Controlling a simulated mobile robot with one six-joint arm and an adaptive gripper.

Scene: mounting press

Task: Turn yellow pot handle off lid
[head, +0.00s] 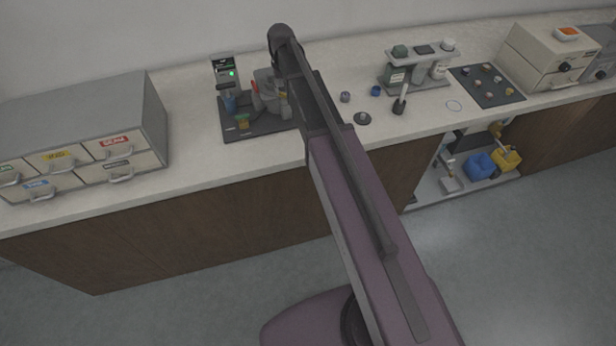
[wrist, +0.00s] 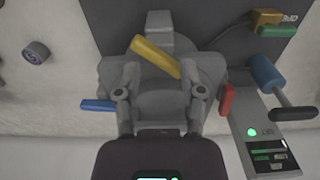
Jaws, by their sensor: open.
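The yellow pot handle (wrist: 155,57) is a bar lying diagonally across the top of the grey pot lid (wrist: 158,98) in the wrist view. My gripper (wrist: 160,88) is open, its two fingers apart over the lid. The yellow handle lies just ahead of the space between the fingers; I cannot tell whether they touch it. A blue handle (wrist: 98,105) sticks out at the left and a red one (wrist: 227,99) at the right. In the head view the pot (head: 265,88) is partly hidden by my arm.
A control unit (wrist: 262,135) with a lit green light and a blue-gripped lever (wrist: 267,74) stands close on the right. A yellow block (wrist: 266,18) with a green lever is beyond. A small round part (wrist: 36,52) lies on the counter, left.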

